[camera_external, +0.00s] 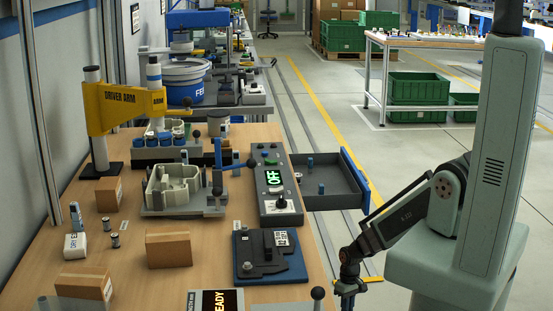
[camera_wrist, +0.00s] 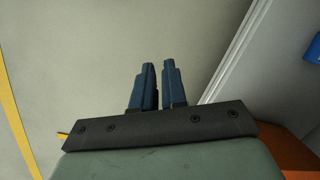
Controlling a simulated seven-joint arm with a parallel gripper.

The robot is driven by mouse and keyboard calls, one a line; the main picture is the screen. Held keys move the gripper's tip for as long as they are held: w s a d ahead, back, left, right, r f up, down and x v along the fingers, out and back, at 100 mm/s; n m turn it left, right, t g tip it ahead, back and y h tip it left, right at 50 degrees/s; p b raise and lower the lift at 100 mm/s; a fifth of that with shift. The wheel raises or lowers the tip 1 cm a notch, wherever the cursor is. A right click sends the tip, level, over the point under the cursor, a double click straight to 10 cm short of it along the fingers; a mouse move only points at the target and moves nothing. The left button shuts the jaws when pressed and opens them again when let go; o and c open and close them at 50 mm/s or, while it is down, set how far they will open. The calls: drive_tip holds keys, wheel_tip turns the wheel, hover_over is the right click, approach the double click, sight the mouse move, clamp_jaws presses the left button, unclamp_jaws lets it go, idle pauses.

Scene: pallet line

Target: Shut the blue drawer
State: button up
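The blue drawer (camera_external: 345,161) is pulled out from the right side of the wooden workbench, below the control box. The drawer is not recognisable in the wrist view.
The control box (camera_external: 278,190) with a green OFF display sits at the bench edge beside the drawer. A dark blue fixture (camera_external: 268,258) stands nearer on the bench. A ball-topped lever (camera_external: 318,293) rises at the front edge. Floor right of the drawer is clear.

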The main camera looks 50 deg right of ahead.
drive_tip(key=w+d+t, duration=0.1)
drive_tip(key=w+d, duration=0.1)
drive_tip(key=d, duration=0.1)
drive_tip(key=w+d+m+t, duration=0.1)
drive_tip(key=w+d, duration=0.2)
drive_tip(key=w+d+f+m+t+h, duration=0.1)
drive_tip(key=w+d, duration=0.1)
drive_tip(key=d, duration=0.2)
drive_tip(key=shift+w, duration=0.4)
clamp_jaws()
drive_tip(key=w+d+r+m+t+h, duration=0.25)
drive_tip(key=w+d, duration=0.25)
drive_tip(key=d, duration=0.6)
drive_tip(key=w+d+r+m+t+h, duration=0.25)
drive_tip(key=d+r, duration=0.55)
drive_tip(key=d, duration=0.4)
drive_tip(key=w+d+r+m+t+h, duration=0.1)
drive_tip(key=d+r+m, duration=0.2)
drive_tip(key=d+r, duration=0.7)
wheel_tip(320, 180, up, 25)
drive_tip(key=s+a+n+y, duration=0.1)
drive_tip(key=s+n+y, duration=0.1)
drive_tip(key=n+y, duration=0.35)
drive_tip(key=w+a+f, duration=0.4)
drive_tip(key=w+f, duration=0.3)
drive_tip(key=w, duration=0.2)
drive_tip(key=shift+f+y, duration=0.2)
drive_tip(key=shift+y, duration=0.15)
drive_tip(key=shift+w, duration=0.15)
